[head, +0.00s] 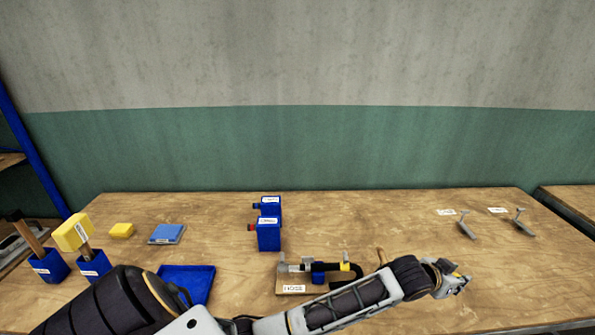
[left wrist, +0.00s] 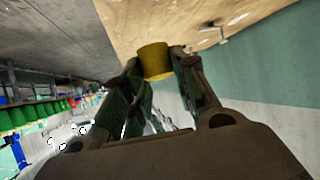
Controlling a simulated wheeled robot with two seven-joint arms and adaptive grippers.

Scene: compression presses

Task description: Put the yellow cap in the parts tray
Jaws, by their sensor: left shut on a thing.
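My left gripper (head: 456,281) reaches over the right-of-centre front of the bench in the head view. In the left wrist view the left gripper (left wrist: 156,68) is shut on the yellow cap (left wrist: 153,58), a short cylinder between its fingertips. Only a small bit of yellow shows at the gripper in the head view. A shallow blue tray (head: 188,281), which looks like the parts tray, lies at the front left of the bench, far to the left of the gripper. My left arm partly covers its near side. My right gripper is not in view.
A press fixture (head: 300,287) stands at front centre, close behind my arm. Blue boxes (head: 268,235) stand behind it. A yellow block (head: 121,230), a blue-grey pad (head: 167,234) and blue holders (head: 94,266) with mallets are left. Metal brackets (head: 467,230) stand right.

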